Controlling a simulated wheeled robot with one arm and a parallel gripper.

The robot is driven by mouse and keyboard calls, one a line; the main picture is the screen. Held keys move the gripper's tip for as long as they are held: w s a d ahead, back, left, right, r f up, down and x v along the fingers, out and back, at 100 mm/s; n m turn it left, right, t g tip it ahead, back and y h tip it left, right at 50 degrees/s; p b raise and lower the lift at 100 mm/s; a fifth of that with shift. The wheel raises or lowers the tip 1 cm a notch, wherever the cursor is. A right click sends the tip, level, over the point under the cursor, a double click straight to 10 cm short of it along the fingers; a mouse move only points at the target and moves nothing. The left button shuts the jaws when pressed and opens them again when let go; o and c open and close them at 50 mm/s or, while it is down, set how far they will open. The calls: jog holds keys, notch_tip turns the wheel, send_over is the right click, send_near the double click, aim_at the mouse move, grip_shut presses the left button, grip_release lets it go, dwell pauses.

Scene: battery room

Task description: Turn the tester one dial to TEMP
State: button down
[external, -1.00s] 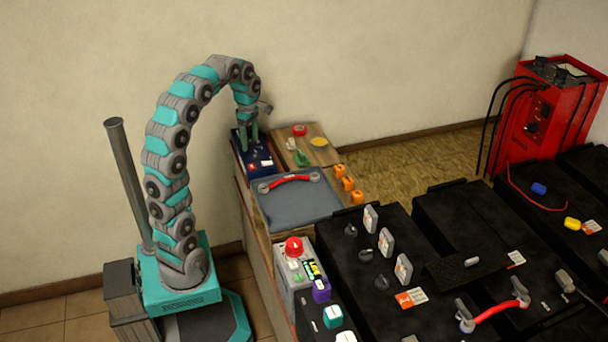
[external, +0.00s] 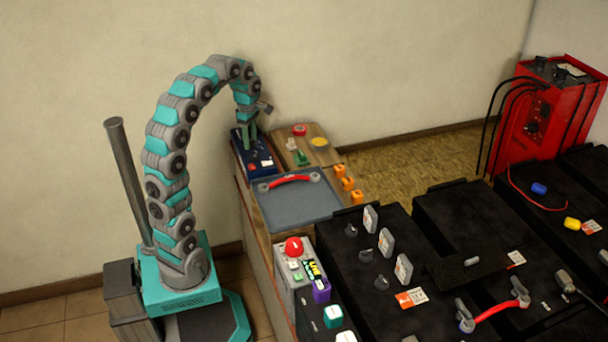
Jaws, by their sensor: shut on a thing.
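The tester (external: 262,166), a dark blue box with small red and white marks on its face, sits at the far left end of the bench by the wall. My gripper (external: 248,141) points down onto the far part of its top, with green fingers shut on the dial there. The dial itself is hidden by the fingers and too small to make out. I cannot read its setting or the TEMP mark.
A wooden board (external: 318,158) with small items lies right of the tester. A grey tray (external: 295,205) with a red-handled cable is nearer.

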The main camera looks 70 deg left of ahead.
jog(key=shift+m, duration=0.4)
jog(key=m, duration=0.3)
jog(key=shift+m+b, duration=0.35)
jog(key=shift+m, duration=0.05)
jog(key=m, duration=0.5)
jog(key=shift+b, duration=0.3)
jog(key=m, duration=0.5)
jog(key=shift+m, duration=2.6)
jog(key=shift+c, duration=1.9)
grip_release()
